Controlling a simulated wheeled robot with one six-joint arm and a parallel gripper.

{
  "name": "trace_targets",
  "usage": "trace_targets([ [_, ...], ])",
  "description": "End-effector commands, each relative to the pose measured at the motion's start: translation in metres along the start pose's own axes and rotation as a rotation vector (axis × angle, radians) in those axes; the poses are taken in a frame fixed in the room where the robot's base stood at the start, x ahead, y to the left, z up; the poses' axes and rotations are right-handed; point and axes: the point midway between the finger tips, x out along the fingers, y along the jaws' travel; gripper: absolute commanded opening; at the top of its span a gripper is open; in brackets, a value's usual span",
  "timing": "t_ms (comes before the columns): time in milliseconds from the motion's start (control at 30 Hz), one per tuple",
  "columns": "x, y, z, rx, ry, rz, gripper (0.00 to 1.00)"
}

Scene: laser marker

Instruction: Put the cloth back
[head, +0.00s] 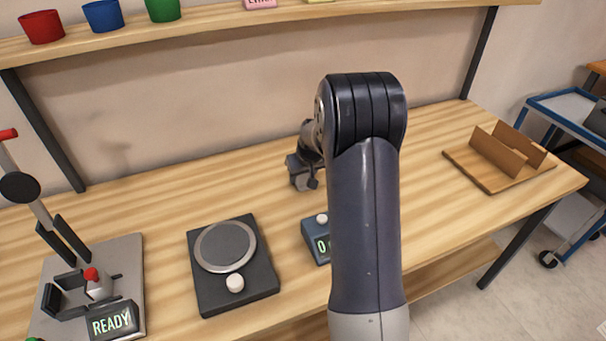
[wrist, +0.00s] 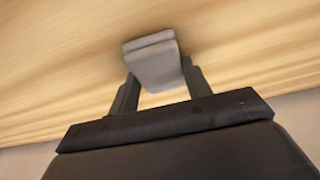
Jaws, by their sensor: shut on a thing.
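My gripper (wrist: 160,84) is shut on a pale grey folded block, which looks like the cloth (wrist: 153,60), in the wrist view. One finger lies on each side of it. Wood grain fills the background behind the cloth, and I cannot tell whether the cloth touches the wood. In the head view my gripper (head: 303,176) is over the back middle of the workbench (head: 440,225), partly behind my arm. The cloth cannot be made out in the head view.
A black device with a round plate (head: 226,246) stands left of centre. A lever press (head: 92,285) reading READY is at the far left. A small blue display box (head: 316,240) is partly behind my arm. A wooden holder (head: 497,158) is at the right. Cups (head: 103,15) stand on the shelf.

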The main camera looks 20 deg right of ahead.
Motion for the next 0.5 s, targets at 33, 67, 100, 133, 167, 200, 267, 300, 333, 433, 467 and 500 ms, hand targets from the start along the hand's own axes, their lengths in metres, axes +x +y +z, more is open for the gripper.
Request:
trace_targets([
  [33,-0.0002,0.0000,-0.0002,0.000,0.000,0.000,0.25],
  [67,0.0000,0.0000,-0.0001,0.000,0.000,0.000,0.25],
  [100,0.0010,0.0000,0.0004,0.000,0.000,0.000,0.25],
  [133,0.0021,0.0000,0.0008,0.000,0.000,0.000,0.25],
  [167,0.0033,0.0000,0.0013,0.000,0.000,0.000,0.25],
  [200,0.0046,0.0001,0.0019,0.000,0.000,0.000,0.25],
  [267,0.0027,0.0001,0.0011,0.000,0.000,0.000,0.51],
  [300,0.0027,0.0001,0.0011,0.000,0.000,0.000,0.55],
  [333,0.0027,0.0001,0.0011,0.000,0.000,0.000,0.57],
  [433,0.0027,0.0000,0.0011,0.000,0.000,0.000,0.65],
  [467,0.0026,0.0000,0.0011,0.000,0.000,0.000,0.68],
  [500,0.0026,0.0000,0.0011,0.000,0.000,0.000,0.68],
])
